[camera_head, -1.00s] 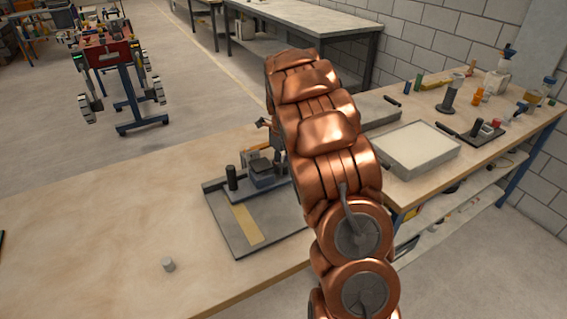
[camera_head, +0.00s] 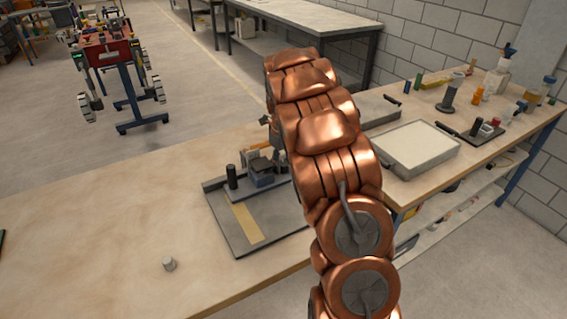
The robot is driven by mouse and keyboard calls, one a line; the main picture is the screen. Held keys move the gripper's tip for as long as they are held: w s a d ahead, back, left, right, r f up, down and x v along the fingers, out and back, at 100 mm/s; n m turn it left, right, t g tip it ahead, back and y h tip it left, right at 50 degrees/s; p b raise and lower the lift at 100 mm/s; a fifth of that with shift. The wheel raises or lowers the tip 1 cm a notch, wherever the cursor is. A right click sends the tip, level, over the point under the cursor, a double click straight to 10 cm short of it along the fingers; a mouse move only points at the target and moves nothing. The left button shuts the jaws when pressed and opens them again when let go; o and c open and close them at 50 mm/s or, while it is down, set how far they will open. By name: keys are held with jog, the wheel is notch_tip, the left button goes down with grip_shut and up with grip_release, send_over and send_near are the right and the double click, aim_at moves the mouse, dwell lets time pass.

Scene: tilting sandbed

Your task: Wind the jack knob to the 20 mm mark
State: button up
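A grey base plate (camera_head: 229,226) with a pale yellow strip (camera_head: 246,224) lies on the wooden bench, left of my copper-coloured arm. On it stand a short black cylinder (camera_head: 232,177) and a blue-grey block (camera_head: 262,178) with darker parts on top. I cannot make out the jack knob or any 20 mm mark; my arm covers the right part of the plate. Only a small part of my gripper (camera_head: 268,127) shows behind the arm, above the block. Its fingers cannot be made out.
A small grey cylinder (camera_head: 169,264) stands on the bench at the front left. A pale sand tray (camera_head: 417,148) is right of my arm, with bottles and small tools beyond it. The left of the wooden bench (camera_head: 95,215) is mostly clear.

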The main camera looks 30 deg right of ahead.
aim_at(283, 163)
notch_tip(283, 163, up, 12)
dwell(0.8)
dwell(0.5)
